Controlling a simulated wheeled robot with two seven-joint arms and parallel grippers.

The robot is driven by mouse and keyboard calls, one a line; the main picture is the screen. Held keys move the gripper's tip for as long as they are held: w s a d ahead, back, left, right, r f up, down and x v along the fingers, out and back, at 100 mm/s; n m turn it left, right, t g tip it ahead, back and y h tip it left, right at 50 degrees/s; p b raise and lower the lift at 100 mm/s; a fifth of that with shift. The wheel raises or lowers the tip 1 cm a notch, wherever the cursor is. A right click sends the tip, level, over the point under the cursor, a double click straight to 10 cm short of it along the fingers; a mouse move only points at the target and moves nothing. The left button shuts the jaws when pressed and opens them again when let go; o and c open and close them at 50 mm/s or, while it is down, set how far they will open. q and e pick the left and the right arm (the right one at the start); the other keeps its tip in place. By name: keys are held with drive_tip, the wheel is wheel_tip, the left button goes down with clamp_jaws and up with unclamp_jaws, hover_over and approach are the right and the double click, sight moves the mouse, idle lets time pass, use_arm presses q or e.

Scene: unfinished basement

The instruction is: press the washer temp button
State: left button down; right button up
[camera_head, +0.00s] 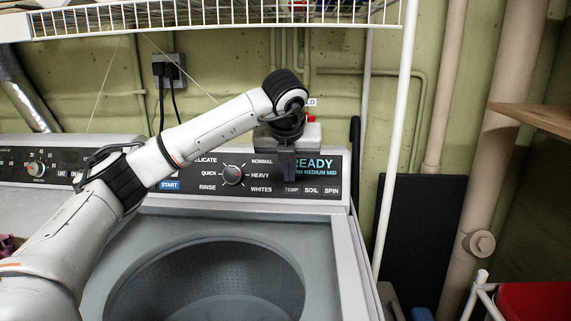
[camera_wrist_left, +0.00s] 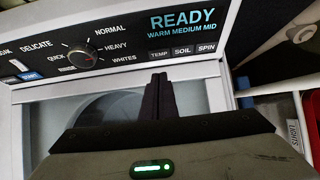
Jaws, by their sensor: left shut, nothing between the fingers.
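The washer's control panel (camera_head: 215,186) is black, with a dial (camera_head: 232,175) and a display (camera_head: 314,166) reading READY and, in the left wrist view, WARM MEDIUM MID. The TEMP button (camera_head: 291,190) is a small grey label-like key, left of the SOIL button (camera_head: 311,190) and the SPIN button (camera_head: 331,191). The TEMP button also shows in the left wrist view (camera_wrist_left: 160,54). My left gripper (camera_head: 289,176) is shut and empty, pointing down in front of the panel. In the left wrist view its dark fingertips (camera_wrist_left: 158,78) lie just below the TEMP button; contact cannot be told.
The washer's open tub (camera_head: 215,285) lies below the panel. A second appliance (camera_head: 35,165) stands at the left. A white wire shelf (camera_head: 230,17) hangs above. A white post (camera_head: 398,140) and pipes stand at the right, with a red bin (camera_head: 540,300) low down.

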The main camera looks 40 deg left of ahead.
use_arm(q)
drive_tip(key=shift+v, duration=2.15)
drive_tip(key=shift+s+f, duration=0.1)
